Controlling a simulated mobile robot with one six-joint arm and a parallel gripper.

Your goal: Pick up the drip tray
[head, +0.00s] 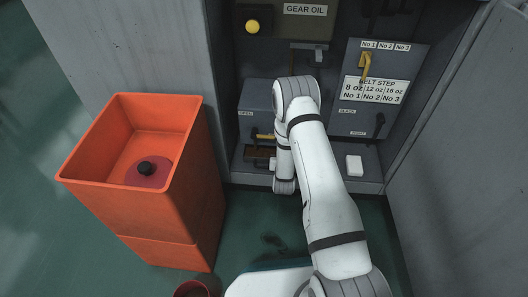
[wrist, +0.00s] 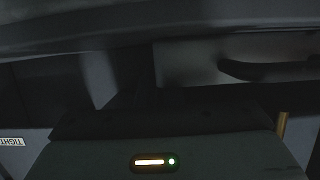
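A small dark brown, box-like piece (head: 257,153) lies on the low ledge of the machine, under a yellow handle, in the head view. It may be the drip tray, but my wrist covers its right side and I cannot tell for sure. My arm bends down in front of the machine, with its wrist end right beside the brown piece. In the wrist view the dark body of my gripper (wrist: 160,128) fills the bottom, with an orange and a green light. Its fingertips are not distinguishable, so I cannot see whether it is open or holds anything.
An orange bin (head: 150,215) stands to the left, with a reddish round thing and black knob inside. A white block (head: 354,165) sits on the ledge at right. Grey walls flank the machine. A grey panel with a dark handle (wrist: 265,69) is close in the wrist view.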

